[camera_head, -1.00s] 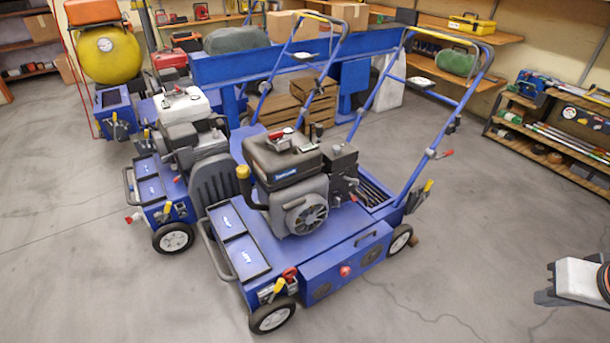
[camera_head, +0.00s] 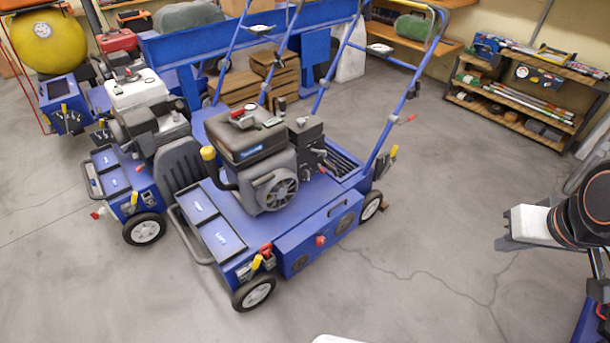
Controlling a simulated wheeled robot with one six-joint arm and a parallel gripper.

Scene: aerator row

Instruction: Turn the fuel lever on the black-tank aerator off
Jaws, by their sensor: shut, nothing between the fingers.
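The black-tank aerator (camera_head: 265,215) stands in the middle, a blue machine with a black tank (camera_head: 243,135) on its grey engine and a tall blue handle (camera_head: 385,100). Small levers and knobs (camera_head: 320,155) show at the engine's right side, and a yellow-handled part and a red part (camera_head: 262,255) sit low at the front corner. I cannot tell which is the fuel lever. My gripper (camera_head: 506,232) is at the right edge, with a white body and dark fingers. It is shut and empty, well apart from the aerator, over open floor.
A white-tank aerator (camera_head: 135,135) stands close on the left. Behind it are a red-tank machine (camera_head: 117,42) and one with a yellow tank (camera_head: 45,42). A low shelf (camera_head: 520,95) with tools stands at the back right. The grey floor (camera_head: 420,240) right of the black-tank aerator is clear.

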